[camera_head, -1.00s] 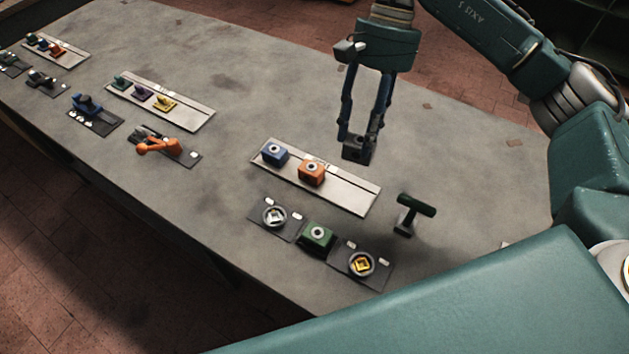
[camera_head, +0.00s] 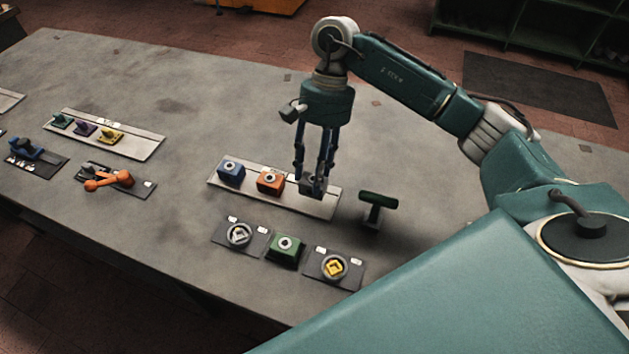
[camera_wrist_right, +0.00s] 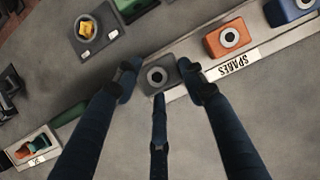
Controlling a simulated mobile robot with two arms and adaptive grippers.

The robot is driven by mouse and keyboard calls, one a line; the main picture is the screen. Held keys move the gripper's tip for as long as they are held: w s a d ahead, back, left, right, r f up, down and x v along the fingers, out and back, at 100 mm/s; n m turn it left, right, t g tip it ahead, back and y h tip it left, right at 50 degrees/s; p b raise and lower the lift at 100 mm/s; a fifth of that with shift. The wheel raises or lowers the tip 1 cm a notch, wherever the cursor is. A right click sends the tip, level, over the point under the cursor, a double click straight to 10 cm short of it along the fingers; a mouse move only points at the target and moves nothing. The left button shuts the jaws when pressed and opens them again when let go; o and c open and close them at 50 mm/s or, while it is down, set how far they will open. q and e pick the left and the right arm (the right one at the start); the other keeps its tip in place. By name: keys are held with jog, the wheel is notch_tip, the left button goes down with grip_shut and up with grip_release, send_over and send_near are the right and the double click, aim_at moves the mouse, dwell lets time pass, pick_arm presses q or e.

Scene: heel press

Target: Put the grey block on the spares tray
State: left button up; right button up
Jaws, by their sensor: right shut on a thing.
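The grey block (camera_wrist_right: 157,75) is between the fingers of my right gripper (camera_wrist_right: 160,84) in the right wrist view, its round white-and-dark centre facing the camera. My right gripper (camera_head: 312,187) is shut on it. In the head view the block is mostly hidden by the fingers. The spares tray (camera_head: 326,208) is a long pale strip with a blue block (camera_head: 231,171) and an orange block (camera_head: 271,181) on it. The block is over or on the tray, right of the orange block; I cannot tell whether it touches. My left gripper is not in view.
In front of the tray are a green block (camera_head: 286,250) and two dark plates with round sockets, one silver (camera_head: 239,234), one yellow (camera_head: 333,267). A dark green T-handle (camera_head: 378,206) stands right of the tray. An orange lever (camera_head: 109,180) is at left.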

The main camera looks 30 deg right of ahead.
notch_tip(320, 180, down, 4)
jog(key=shift+r+p, duration=0.25)
jog(key=shift+p, duration=0.05)
jog(key=shift+f, duration=0.3)
jog(key=o, duration=1.4)
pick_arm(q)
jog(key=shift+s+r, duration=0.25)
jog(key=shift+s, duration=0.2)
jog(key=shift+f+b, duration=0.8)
pick_arm(e)
jog(key=v, duration=1.2)
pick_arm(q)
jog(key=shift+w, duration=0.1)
